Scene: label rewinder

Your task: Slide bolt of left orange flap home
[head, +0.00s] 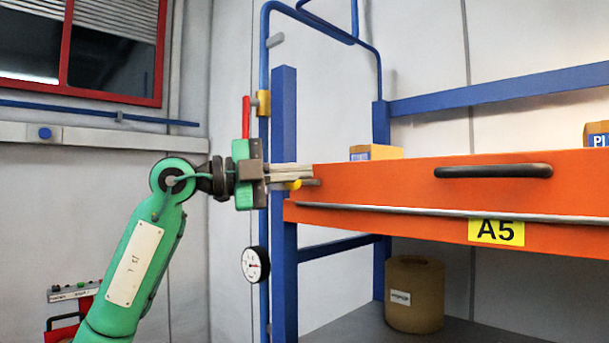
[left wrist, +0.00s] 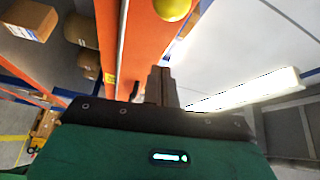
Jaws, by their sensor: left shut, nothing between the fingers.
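The orange flap (head: 400,185) is a long panel with a black handle (head: 493,171), at the right of the head view. A yellow knob (head: 293,185) sits at the flap's left end, on what looks like a grey bolt (head: 311,182). My left gripper (head: 309,171) points right at that end, its fingers shut and empty, just above the knob in the head view. In the left wrist view the shut fingers (left wrist: 161,72) show below the round yellow knob (left wrist: 172,9), with a gap in the picture. Whether they touch the bolt cannot be told. My right gripper is out of view.
A blue post (head: 284,240) and a blue tube with a round gauge (head: 255,264) stand by my left gripper. A brown roll (head: 414,294) stands on the lower shelf.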

